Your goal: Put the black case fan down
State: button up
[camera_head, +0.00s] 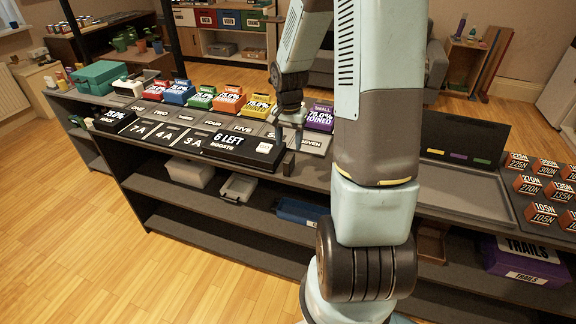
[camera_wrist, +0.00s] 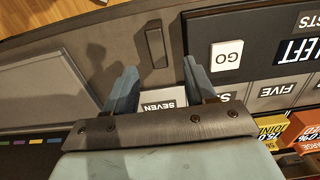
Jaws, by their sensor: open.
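I cannot make out a black case fan in either view. My gripper (camera_head: 292,128) is over the right end of the row of labelled slots on the dark counter. In the wrist view my gripper (camera_wrist: 158,70) has its two fingers spread apart, with nothing held between them. Below and between the fingers are the white "SEVEN" label (camera_wrist: 163,97) and a bare grey panel. A small dark upright block (camera_wrist: 156,46) stands just beyond the fingertips. My arm hides part of the counter in the head view.
A black "6 LEFT BOOSTS" box (camera_head: 232,148) lies left of my gripper. Coloured percentage boxes, including a purple one (camera_head: 320,117), line the back. A shallow grey tray (camera_head: 462,207) and several orange-topped blocks (camera_head: 541,186) are at right. A teal case (camera_head: 103,77) is far left.

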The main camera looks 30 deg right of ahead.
aim_at(290, 156)
jog(key=shift+d+f, duration=0.15)
jog(key=shift+f, duration=3.4)
grip_shut()
